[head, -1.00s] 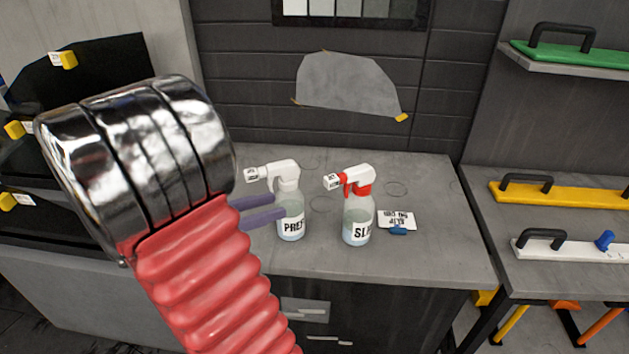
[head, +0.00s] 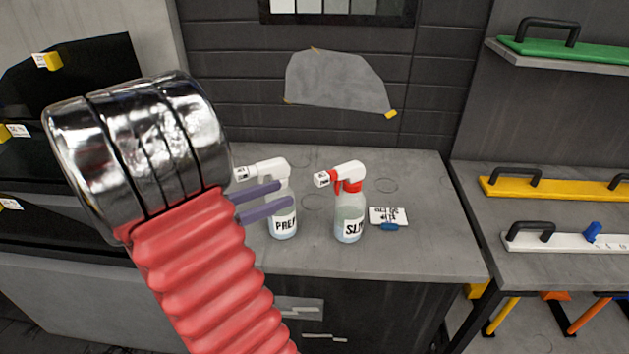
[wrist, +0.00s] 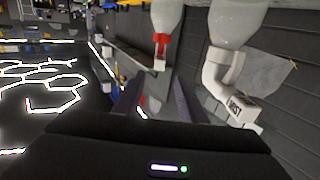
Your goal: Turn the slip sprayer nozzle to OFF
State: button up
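The slip sprayer (head: 349,217) is a clear bottle with a red collar and white head, standing upright on the grey counter. Its white nozzle (head: 322,180) points left; the marking is too small to read. It also shows in the wrist view, where its nozzle (wrist: 159,64) lies just beyond my fingertips. My gripper (head: 287,194) has two purple fingers, open and empty, crossing in front of the PREP sprayer (head: 284,226) in the head view. In the wrist view the fingers (wrist: 158,84) are apart, with neither sprayer's nozzle between them.
The PREP sprayer's nozzle (wrist: 240,108), marked MIST, hangs close right of my fingers in the wrist view. A white card (head: 388,215) with a blue piece lies right of the slip sprayer. The counter (head: 420,245) is clear at front right.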

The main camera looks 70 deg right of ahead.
aim_at(316, 181)
jog(key=shift+x, duration=5.1)
grip_shut()
jog(key=shift+d, duration=0.1)
